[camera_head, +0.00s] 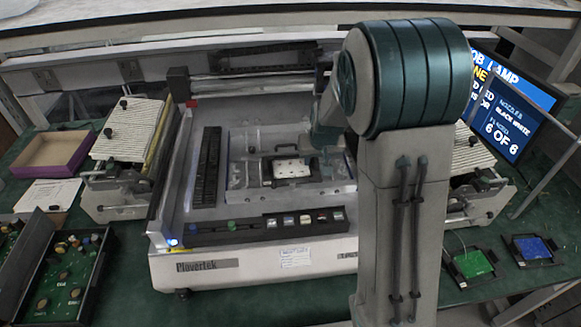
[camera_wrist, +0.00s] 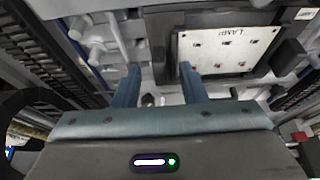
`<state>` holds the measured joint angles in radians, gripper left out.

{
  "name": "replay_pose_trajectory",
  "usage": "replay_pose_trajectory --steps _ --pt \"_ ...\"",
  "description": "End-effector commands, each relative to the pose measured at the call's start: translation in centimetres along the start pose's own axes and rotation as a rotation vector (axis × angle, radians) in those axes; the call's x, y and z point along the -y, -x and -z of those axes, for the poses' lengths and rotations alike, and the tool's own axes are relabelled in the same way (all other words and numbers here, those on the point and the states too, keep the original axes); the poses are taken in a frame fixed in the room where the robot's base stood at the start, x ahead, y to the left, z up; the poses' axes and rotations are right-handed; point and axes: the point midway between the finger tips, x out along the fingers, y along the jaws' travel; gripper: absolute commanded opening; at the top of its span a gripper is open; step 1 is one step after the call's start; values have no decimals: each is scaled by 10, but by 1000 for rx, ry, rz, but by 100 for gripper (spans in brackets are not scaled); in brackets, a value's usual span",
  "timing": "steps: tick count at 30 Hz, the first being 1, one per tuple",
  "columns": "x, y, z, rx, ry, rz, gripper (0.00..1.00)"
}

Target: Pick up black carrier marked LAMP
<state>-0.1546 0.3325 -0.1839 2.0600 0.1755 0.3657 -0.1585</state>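The black carrier (camera_wrist: 205,20) holds a white board (camera_wrist: 225,52) printed LAMP, at the upper right of the wrist view. In the head view the carrier (camera_head: 284,156) lies inside the machine's bed, with the white board (camera_head: 293,168) on it. In the head view my arm hides most of the gripper.
The placement machine (camera_head: 215,265) surrounds the carrier with rails and walls. Feeder banks flank it. A monitor (camera_head: 510,110) stands right. A green-board carrier (camera_head: 473,263) and a blue-board carrier (camera_head: 531,248) lie on the right bench. An open box (camera_head: 52,153) stands left.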

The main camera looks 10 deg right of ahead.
Motion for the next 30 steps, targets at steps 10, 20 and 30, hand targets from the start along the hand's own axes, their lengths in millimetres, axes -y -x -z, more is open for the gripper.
replay_pose_trajectory --steps 10,20,30 --pt "0 0 0 0 0 0 0" --pt "0 1 0 -1 0 0 0" --pt "1 22 10 -4 2 1 0"
